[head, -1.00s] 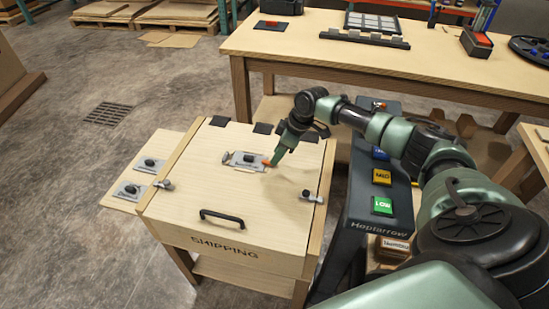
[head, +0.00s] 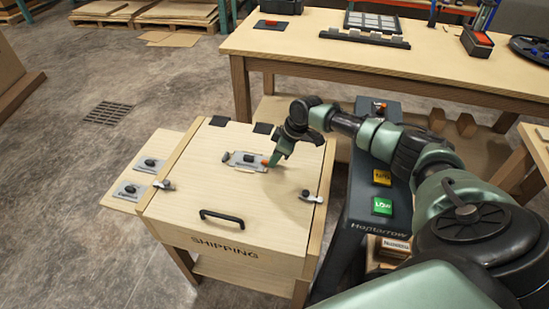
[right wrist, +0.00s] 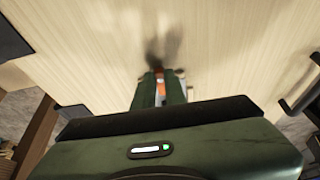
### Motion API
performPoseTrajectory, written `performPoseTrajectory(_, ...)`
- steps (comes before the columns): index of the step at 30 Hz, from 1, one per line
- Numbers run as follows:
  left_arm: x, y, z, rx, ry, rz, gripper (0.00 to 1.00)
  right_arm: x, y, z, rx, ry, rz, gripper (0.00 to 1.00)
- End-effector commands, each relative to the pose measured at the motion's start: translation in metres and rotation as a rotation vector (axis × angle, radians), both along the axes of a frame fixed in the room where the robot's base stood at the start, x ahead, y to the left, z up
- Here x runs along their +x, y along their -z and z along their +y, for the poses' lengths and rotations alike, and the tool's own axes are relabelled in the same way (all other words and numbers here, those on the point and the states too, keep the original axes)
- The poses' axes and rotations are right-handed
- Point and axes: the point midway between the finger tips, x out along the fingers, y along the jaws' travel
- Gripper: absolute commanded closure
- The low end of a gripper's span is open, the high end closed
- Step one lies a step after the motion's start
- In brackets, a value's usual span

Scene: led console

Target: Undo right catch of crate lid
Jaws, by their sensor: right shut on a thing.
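The wooden crate's pale lid (head: 235,190) lies closed above the word SHIPPING. The right catch (head: 313,197), small and metal with a dark knob, sits at the lid's right edge; whether it is fastened is too small to tell. The left catch (head: 163,184) sits at the left edge. A metal bolt plate (head: 245,159) with an orange end lies mid-lid. My right gripper (head: 270,163) is shut on that orange piece, apart from the right catch. The right wrist view shows the orange piece (right wrist: 159,86) between the fingers. My left gripper is out of view.
A black handle (head: 222,216) stands up near the lid's front. A dark console with a green LOW button (head: 382,206) stands close to the crate's right side. A long workbench (head: 300,50) is behind. A side board with knobbed plates (head: 126,189) is at left.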

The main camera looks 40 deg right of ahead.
Motion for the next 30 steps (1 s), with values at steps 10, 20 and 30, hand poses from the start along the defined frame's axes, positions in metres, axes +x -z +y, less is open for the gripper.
performPoseTrajectory(10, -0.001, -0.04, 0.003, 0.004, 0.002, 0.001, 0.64, -0.002, -0.007, 0.003, 0.001, 0.17, 0.002, 1.0)
performPoseTrajectory(20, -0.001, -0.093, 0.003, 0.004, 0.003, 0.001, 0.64, -0.003, -0.008, 0.007, 0.001, 0.473, 0.002, 1.0)
performPoseTrajectory(30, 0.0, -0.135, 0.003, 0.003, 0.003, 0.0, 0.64, -0.002, -0.006, 0.011, 0.001, 0.798, 0.002, 1.0)
